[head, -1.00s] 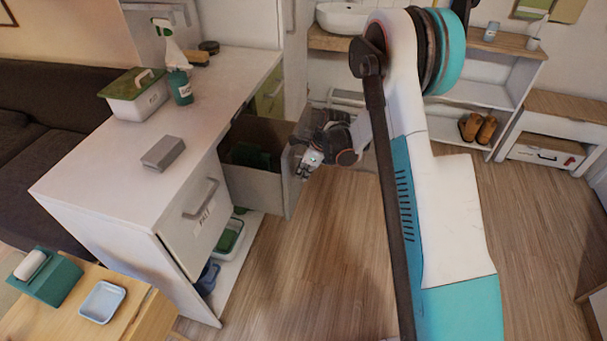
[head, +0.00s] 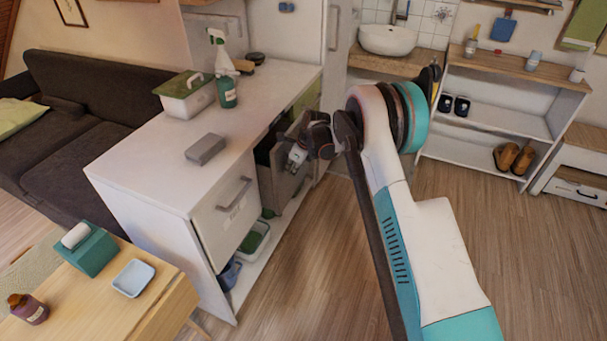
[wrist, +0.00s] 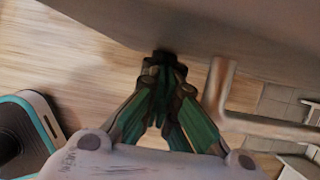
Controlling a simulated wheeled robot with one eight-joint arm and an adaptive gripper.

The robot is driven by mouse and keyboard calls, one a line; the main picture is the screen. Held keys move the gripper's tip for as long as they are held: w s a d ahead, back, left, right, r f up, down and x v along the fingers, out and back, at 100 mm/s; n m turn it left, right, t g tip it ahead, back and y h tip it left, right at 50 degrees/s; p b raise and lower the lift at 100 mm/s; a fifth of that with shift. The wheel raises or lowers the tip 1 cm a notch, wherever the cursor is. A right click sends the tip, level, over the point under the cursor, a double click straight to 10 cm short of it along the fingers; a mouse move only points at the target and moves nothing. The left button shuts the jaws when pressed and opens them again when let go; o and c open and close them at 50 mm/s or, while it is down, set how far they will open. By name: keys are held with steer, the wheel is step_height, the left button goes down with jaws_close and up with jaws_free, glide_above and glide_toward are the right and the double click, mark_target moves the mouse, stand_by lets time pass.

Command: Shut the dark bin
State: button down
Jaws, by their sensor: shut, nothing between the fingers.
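The dark bin (head: 288,186) is a grey-fronted pull-out with a dark inside, in the white cabinet's side. It stands partly out, and part of its front is hidden by my arm. My gripper (head: 296,155) is at the upper part of the bin's front, on the outer side. In the wrist view my gripper (wrist: 163,62) is shut and empty, with its fingertips at or very near the grey front panel (wrist: 200,25). Whether they touch is hard to tell. The bin's bar handle (wrist: 222,95) is right of the fingers, not gripped.
A spray bottle (head: 227,90), a lidded box (head: 187,98) and a grey block (head: 205,149) are on top. The wooden floor (head: 320,260) to the right is clear.

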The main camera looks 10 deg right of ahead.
mark_target(283, 167)
steer(key=shift+w+a, duration=0.45)
steer(key=shift+a, duration=0.3)
steer(key=shift+w+a, duration=0.4)
steer(key=shift+a, duration=0.35)
